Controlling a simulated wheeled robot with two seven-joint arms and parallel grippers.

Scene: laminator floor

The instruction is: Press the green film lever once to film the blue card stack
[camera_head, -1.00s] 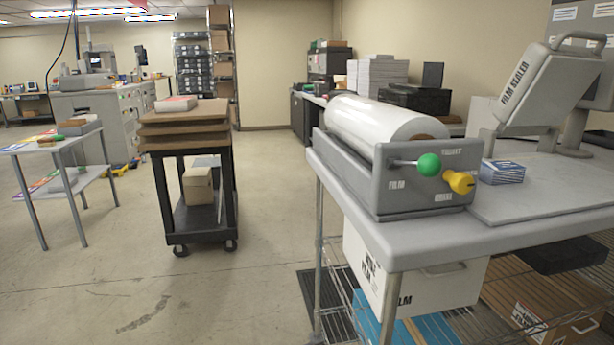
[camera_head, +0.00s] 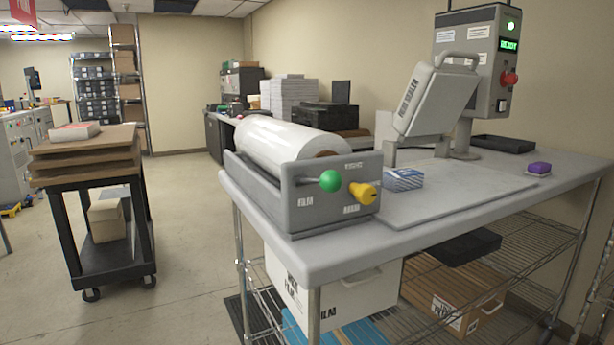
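The green film lever (camera_head: 329,180) is a green ball on a short metal rod at the front of the grey film dispenser (camera_head: 300,212). A white film roll (camera_head: 283,142) lies in the dispenser, near the left end of the table. The blue card stack (camera_head: 404,180) sits on the flat grey plate (camera_head: 455,195) to the right of the dispenser. A yellow knob (camera_head: 363,192) is just right of the green lever. Neither of my grippers is in view.
The film sealer (camera_head: 437,100) stands open behind the plate. A control box (camera_head: 482,65) with a green READY display and red knob is at the back. A purple item (camera_head: 539,168) and black tray (camera_head: 503,144) lie on the right. A loaded cart (camera_head: 90,165) stands left, with clear floor between.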

